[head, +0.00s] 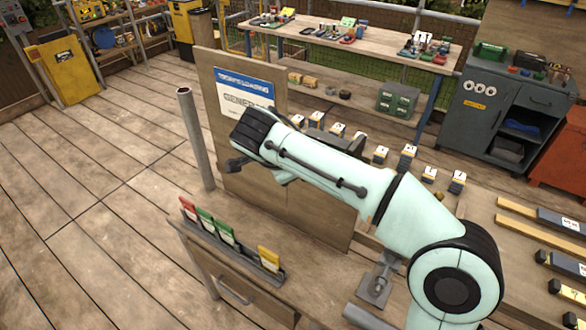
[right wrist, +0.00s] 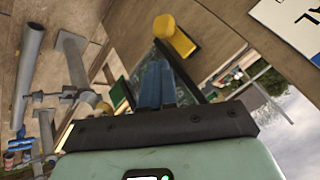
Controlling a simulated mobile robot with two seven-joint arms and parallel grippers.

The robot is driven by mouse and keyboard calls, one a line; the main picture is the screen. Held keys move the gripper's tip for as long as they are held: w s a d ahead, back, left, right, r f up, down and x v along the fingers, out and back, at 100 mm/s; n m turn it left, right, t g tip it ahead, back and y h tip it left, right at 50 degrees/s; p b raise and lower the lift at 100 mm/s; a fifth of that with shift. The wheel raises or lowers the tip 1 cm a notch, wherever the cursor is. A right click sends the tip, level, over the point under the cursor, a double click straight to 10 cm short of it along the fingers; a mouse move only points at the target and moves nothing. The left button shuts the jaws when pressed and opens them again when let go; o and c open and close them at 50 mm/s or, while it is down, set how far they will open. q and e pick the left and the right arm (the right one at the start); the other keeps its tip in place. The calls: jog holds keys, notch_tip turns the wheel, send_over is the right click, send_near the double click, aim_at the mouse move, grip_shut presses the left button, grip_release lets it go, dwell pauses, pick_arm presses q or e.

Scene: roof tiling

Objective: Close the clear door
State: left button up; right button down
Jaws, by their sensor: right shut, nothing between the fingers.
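My right arm reaches in from the lower right of the head view, and its wrist hangs in front of an upright wooden board (head: 290,195). The gripper itself is mostly hidden there behind the wrist. In the right wrist view my right gripper (right wrist: 157,82) shows blue fingers shut together with nothing between them. A yellow knob-like handle (right wrist: 176,36) is just beyond the fingertips. A small see-through, greenish patch lies around the fingers; I cannot tell whether it is the clear door or how far it stands open. No clear door can be made out in the head view.
A bench with a drawer (head: 238,290) and a rack of coloured cards (head: 228,243) stands at the lower left of my arm. A metal post (head: 195,140) rises beside the board. Shelves with parts (head: 350,42) stand behind. The plank floor at left is clear.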

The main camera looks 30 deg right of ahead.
jog(key=shift+w+d, duration=0.2)
jog(key=shift+w, duration=0.05)
dwell(0.5)
